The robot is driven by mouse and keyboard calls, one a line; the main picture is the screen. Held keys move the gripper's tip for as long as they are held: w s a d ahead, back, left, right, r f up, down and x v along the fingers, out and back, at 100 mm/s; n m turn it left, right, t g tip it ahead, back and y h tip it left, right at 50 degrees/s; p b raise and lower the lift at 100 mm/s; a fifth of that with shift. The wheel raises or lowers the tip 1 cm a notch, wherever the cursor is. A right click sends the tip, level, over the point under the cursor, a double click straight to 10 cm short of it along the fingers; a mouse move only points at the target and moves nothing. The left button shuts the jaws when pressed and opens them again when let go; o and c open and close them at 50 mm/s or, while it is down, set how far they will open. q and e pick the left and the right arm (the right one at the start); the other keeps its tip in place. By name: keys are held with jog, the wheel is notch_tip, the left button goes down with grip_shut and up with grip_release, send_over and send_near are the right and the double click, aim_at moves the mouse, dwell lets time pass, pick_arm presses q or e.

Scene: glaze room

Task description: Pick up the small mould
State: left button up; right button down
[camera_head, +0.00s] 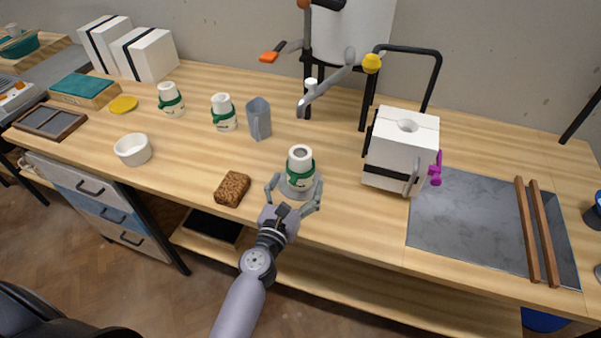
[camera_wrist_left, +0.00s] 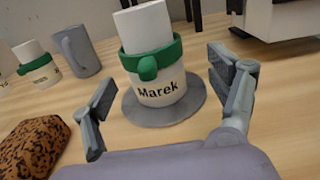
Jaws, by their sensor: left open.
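A small white mould (camera_head: 300,160) with a green band stands upright on a grey disc (camera_wrist_left: 187,113) near the table's front edge. In the left wrist view the mould (camera_wrist_left: 157,92) carries the name "Marek" and has a green knob on its band. My left gripper (camera_head: 295,187) is open, its fingers spread to either side of the mould. In the left wrist view the fingers (camera_wrist_left: 162,84) stand apart from it. Two similar white moulds with green bands, one in the middle (camera_head: 223,113) and one further left (camera_head: 171,101), stand towards the back. My right gripper is not in view.
A brown speckled block (camera_head: 232,188) lies left of the gripper. A grey jug (camera_head: 259,118) stands behind it, and a white bowl (camera_head: 133,150) further left. A large white block mould (camera_head: 402,150) and a grey slab (camera_head: 465,220) are at the right.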

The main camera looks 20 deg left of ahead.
aim_at(301, 169)
pick_arm(q)
jog(key=w, duration=0.4)
jog(key=shift+w+a+r+p, duration=0.2)
jog(key=shift+w+a+p, duration=0.05)
jog(key=shift+a+p, duration=0.1)
jog(key=shift+w, duration=0.4)
jog(key=shift+s, duration=0.1)
jog(key=c, duration=1.5)
jog(key=shift+c, duration=0.9)
jog(key=shift+r, duration=0.15)
